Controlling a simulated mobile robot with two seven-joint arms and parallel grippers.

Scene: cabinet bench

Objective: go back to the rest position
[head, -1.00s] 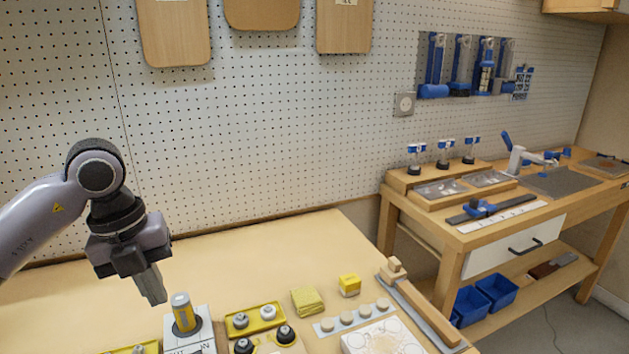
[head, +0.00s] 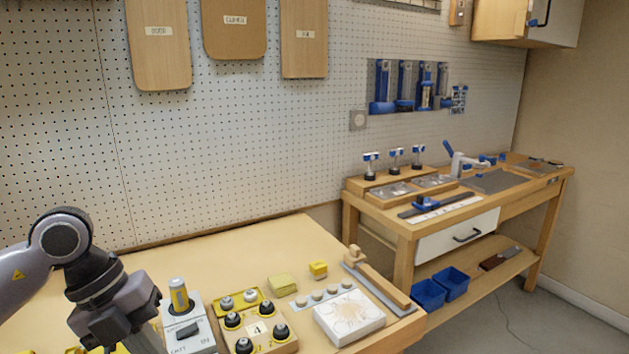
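My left gripper (head: 148,340) shows at the lower left of the head view, above the front left of the near bench. Its fingers point down and run toward the bottom edge, so I cannot tell whether they are open or shut. It is left of a grey-white box (head: 196,334) marked OUT and IN, which has a yellow and grey cylinder (head: 179,295) upright on it. My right gripper is not in view.
Right of the box are a yellow tray (head: 262,294), a wooden block with several black knobs (head: 262,331), a yellow sponge (head: 282,284) and a white patterned block (head: 349,316). A second bench (head: 408,229) stands at the right. Bare tabletop (head: 230,256) lies behind.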

